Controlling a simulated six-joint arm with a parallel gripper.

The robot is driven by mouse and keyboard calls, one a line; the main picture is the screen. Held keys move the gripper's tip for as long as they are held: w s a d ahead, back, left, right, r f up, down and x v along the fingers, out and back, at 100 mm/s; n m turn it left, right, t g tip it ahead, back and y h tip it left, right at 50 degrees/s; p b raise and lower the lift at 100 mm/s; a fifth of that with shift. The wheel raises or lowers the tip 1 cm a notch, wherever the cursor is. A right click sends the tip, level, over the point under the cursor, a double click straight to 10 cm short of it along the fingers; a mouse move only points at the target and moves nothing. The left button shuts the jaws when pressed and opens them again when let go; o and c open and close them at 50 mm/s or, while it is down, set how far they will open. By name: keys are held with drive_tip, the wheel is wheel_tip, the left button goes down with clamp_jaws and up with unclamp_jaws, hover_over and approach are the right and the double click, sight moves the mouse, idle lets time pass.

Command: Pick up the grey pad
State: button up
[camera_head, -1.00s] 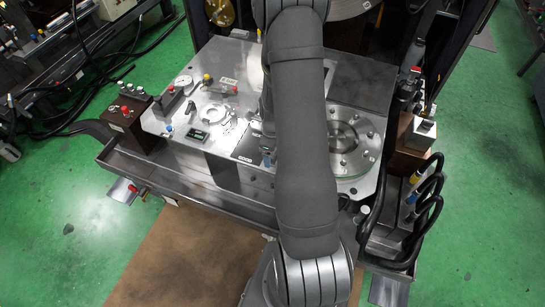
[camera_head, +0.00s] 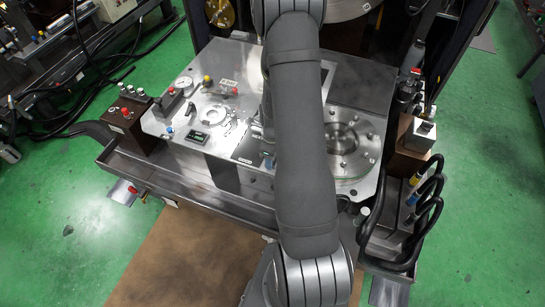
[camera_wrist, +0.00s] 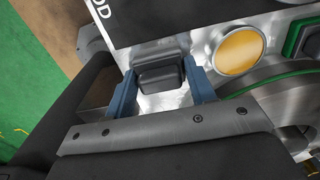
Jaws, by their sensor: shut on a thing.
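A dark grey pad (camera_wrist: 161,77), block-like with rounded edges, sits between the two blue-grey fingers of my gripper (camera_wrist: 160,69) in the wrist view. The fingers are shut on it, one at each side. Bright metal shows just below the pad, and a dark panel with white lettering (camera_wrist: 150,15) lies just above it. I cannot tell whether the pad is clear of the surface. In the head view my arm covers most of the gripper, and the pad cannot be made out there.
A round orange-yellow disc (camera_wrist: 239,51) lies right of the gripper in the wrist view. In the head view, the metal fixture plate (camera_head: 232,65) carries a gauge, knobs and a round bolted flange (camera_head: 350,143). Black hoses (camera_head: 432,215) stand at the right.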

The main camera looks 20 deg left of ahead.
drive_tip(key=shift+r, duration=0.1)
drive_tip(key=r, duration=0.2)
drive_tip(key=d+r, duration=0.1)
drive_tip(key=r, duration=0.1)
drive_tip(key=shift+d+r, duration=0.15)
drive_tip(key=shift+r, duration=0.15)
drive_tip(key=d+r, duration=0.6)
drive_tip(key=d, duration=0.4)
drive_tip(key=shift+s+d, duration=0.2)
drive_tip(key=shift+s, duration=0.1)
